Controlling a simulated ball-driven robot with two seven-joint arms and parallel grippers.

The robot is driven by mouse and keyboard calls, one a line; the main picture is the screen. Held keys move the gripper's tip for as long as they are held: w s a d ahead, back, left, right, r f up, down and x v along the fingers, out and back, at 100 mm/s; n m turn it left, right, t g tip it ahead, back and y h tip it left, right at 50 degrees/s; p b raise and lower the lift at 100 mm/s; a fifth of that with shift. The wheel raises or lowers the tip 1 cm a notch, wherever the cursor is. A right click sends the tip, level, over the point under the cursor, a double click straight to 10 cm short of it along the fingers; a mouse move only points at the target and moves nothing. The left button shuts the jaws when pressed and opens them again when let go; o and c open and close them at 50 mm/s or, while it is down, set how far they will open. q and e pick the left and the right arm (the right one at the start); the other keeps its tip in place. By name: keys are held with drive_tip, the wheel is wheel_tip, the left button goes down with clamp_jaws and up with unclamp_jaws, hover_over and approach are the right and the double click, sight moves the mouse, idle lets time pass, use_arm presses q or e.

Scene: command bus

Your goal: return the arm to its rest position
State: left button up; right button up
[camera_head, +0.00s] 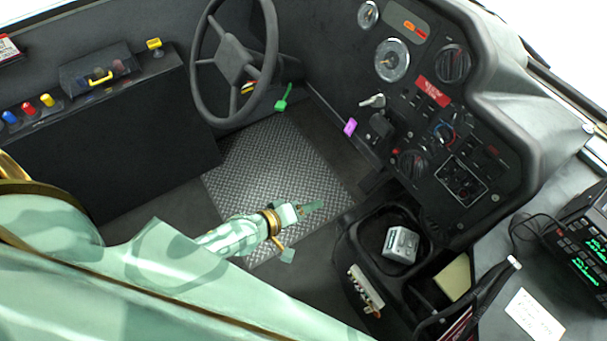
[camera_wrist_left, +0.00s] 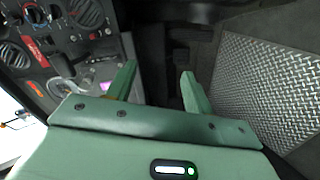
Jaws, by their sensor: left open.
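My left arm, pale green with gold bands, comes in from the left in the head view and reaches over the cab floor. My left gripper (camera_head: 300,231) is open and empty above the right part of the metal floor plate (camera_head: 280,160). In the left wrist view my left gripper (camera_wrist_left: 158,70) shows two green fingers spread apart with nothing between them. The floor plate (camera_wrist_left: 265,85) lies to the right of the fingers there. My right gripper is in neither view.
The steering wheel (camera_head: 195,62) stands beyond the gripper. The dashboard (camera_head: 452,125) is to the right, with a console bin holding a grey box (camera_head: 400,245) below it. A black ledge with coloured knobs (camera_head: 100,130) is at left. The floor around the gripper looks clear.

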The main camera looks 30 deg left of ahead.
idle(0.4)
use_arm(q)
drive_tip(key=s+a+f+m+g+y, duration=0.2)
drive_tip(key=s+a+f+m, duration=0.2)
drive_tip(key=s+f, duration=0.35)
drive_tip(key=s+a+f+m+g+y, duration=0.2)
drive_tip(key=s+a+f+m+g, duration=0.25)
drive_tip(key=f, duration=0.45)
drive_tip(key=s+f+m+g+y+p, duration=0.1)
drive_tip(key=s+f+m+g, duration=0.1)
drive_tip(key=s, duration=1.2)
drive_tip(key=s+f+m+g+p, duration=0.1)
drive_tip(key=s+f, duration=0.3)
drive_tip(key=s, duration=1)
drive_tip(key=shift+s+m+g+y, duration=0.3)
drive_tip(key=shift+m+g+y, duration=0.1)
drive_tip(key=shift+m+g, duration=0.2)
